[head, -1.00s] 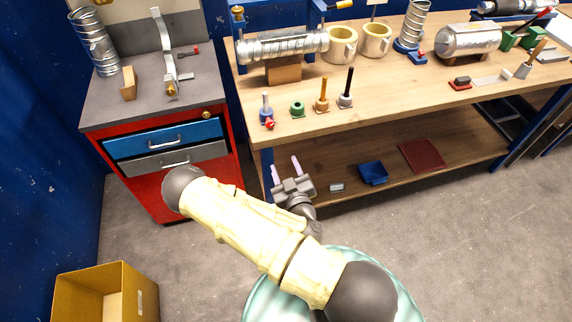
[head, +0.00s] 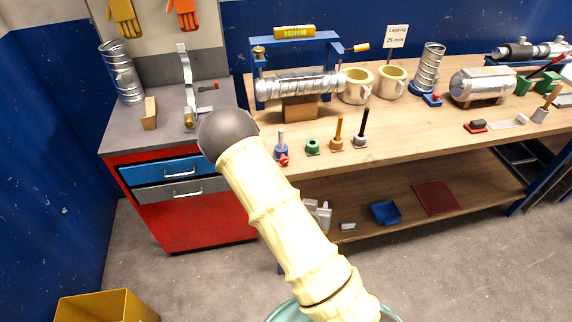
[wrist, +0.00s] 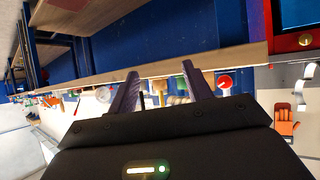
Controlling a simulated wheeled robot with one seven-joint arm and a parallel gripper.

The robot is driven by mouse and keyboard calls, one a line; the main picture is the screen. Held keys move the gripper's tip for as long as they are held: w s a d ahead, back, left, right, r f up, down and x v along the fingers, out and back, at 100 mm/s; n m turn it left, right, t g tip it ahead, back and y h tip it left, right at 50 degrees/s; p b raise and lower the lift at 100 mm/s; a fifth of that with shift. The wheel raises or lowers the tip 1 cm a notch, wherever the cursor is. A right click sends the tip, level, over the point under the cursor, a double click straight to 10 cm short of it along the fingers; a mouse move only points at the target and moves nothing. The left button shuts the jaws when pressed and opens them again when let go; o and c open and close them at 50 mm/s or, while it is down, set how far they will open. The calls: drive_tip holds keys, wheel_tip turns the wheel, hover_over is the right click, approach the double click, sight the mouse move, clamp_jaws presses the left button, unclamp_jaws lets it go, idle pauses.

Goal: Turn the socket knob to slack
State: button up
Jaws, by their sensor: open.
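In the wrist view, which is upside down, a red knob (wrist: 225,81) on a pale round part shows just right of the right finger. My gripper (wrist: 160,72) is open, with two dark fingers apart and nothing held between them. In the head view my arm hides most of the gripper, which is low in front of the bench edge. The knob's marking is too small to read.
A clamped spiral duct (head: 300,87) lies behind. A red drawer cabinet (head: 205,232) stands left. A shelf runs below the bench.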

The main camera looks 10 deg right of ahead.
drive_tip(key=s+a+r+n+g+y, duration=0.2)
drive_tip(key=s+r+g, duration=0.2)
drive_tip(key=s+r, duration=0.2)
drive_tip(key=s+a+r+n+g+y, duration=0.2)
drive_tip(key=s+r, duration=0.4)
drive_tip(key=r, duration=0.5)
drive_tip(key=shift+s+a+n+g+y, duration=0.3)
drive_tip(key=shift+a+g+y, duration=0.1)
drive_tip(key=shift+g+y, duration=0.45)
drive_tip(key=c, duration=0.3)
